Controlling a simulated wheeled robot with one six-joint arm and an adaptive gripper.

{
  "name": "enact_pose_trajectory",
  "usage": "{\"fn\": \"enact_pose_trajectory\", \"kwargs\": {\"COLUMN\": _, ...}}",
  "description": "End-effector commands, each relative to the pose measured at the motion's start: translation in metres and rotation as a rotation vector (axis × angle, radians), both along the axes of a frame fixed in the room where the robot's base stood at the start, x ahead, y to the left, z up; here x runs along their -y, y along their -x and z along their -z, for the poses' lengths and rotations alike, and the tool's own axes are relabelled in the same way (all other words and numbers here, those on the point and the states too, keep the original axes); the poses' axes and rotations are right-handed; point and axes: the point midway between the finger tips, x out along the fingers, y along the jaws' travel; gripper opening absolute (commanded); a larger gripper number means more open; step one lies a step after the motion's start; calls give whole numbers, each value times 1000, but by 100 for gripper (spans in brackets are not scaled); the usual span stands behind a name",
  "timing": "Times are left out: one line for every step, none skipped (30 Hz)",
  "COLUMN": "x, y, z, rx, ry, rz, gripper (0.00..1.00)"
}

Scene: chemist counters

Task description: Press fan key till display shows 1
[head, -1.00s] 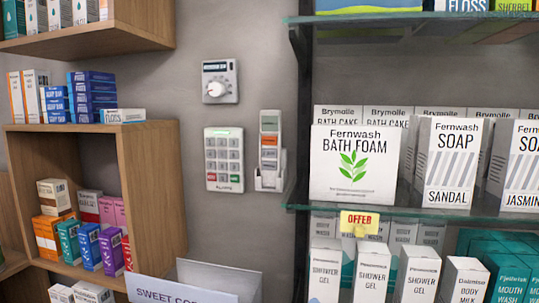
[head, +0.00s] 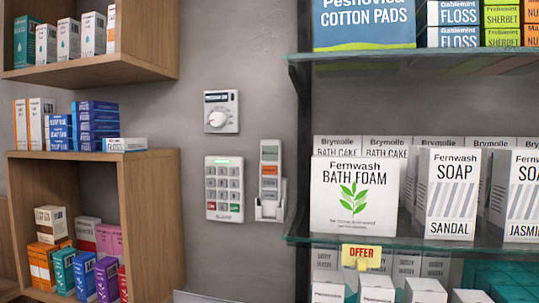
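A small handset (head: 269,178) sits in a white wall holder (head: 269,210) in the middle of the head view. It has a grey patch at its top, an orange one below that and grey ones further down. Their labels and any digit are too small to read, so I cannot tell which is the fan key. To its left is a white alarm keypad (head: 224,189) with a green strip, grey keys and a red and a green key. Above the keypad is a wall control (head: 221,111) with a round dial and a dark display strip. My gripper is not in view.
Wooden shelves (head: 158,165) with small boxes stand on the left. Glass shelves (head: 400,243) with a bath foam box (head: 353,196) and soap boxes stand close on the right. The grey wall (head: 262,65) around the devices is clear.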

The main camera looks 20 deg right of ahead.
Motion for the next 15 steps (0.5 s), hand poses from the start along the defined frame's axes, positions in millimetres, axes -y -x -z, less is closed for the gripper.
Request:
{"fn": "enact_pose_trajectory", "kwargs": {"x": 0, "y": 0, "z": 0, "rx": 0, "ry": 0, "rz": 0, "gripper": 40}}
{"fn": "enact_pose_trajectory", "kwargs": {"x": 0, "y": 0, "z": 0, "rx": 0, "ry": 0, "rz": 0, "gripper": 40}}
{"fn": "enact_pose_trajectory", "kwargs": {"x": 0, "y": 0, "z": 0, "rx": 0, "ry": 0, "rz": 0, "gripper": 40}}
{"fn": "enact_pose_trajectory", "kwargs": {"x": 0, "y": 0, "z": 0, "rx": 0, "ry": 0, "rz": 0, "gripper": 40}}
{"fn": "enact_pose_trajectory", "kwargs": {"x": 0, "y": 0, "z": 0, "rx": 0, "ry": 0, "rz": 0, "gripper": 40}}
{"fn": "enact_pose_trajectory", "kwargs": {"x": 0, "y": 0, "z": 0, "rx": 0, "ry": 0, "rz": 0, "gripper": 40}}
{"fn": "enact_pose_trajectory", "kwargs": {"x": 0, "y": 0, "z": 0, "rx": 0, "ry": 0, "rz": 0, "gripper": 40}}
{"fn": "enact_pose_trajectory", "kwargs": {"x": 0, "y": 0, "z": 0, "rx": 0, "ry": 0, "rz": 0, "gripper": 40}}
{"fn": "enact_pose_trajectory", "kwargs": {"x": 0, "y": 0, "z": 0, "rx": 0, "ry": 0, "rz": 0, "gripper": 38}}
{"fn": "enact_pose_trajectory", "kwargs": {"x": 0, "y": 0, "z": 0, "rx": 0, "ry": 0, "rz": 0, "gripper": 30}}
{"fn": "enact_pose_trajectory", "kwargs": {"x": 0, "y": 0, "z": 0, "rx": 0, "ry": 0, "rz": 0, "gripper": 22}}
{"fn": "enact_pose_trajectory", "kwargs": {"x": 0, "y": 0, "z": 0, "rx": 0, "ry": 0, "rz": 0, "gripper": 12}}
{"fn": "enact_pose_trajectory", "kwargs": {"x": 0, "y": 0, "z": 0, "rx": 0, "ry": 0, "rz": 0, "gripper": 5}}
{"fn": "enact_pose_trajectory", "kwargs": {"x": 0, "y": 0, "z": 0, "rx": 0, "ry": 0, "rz": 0, "gripper": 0}}
{"fn": "enact_pose_trajectory", "kwargs": {"x": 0, "y": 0, "z": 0, "rx": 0, "ry": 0, "rz": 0, "gripper": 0}}
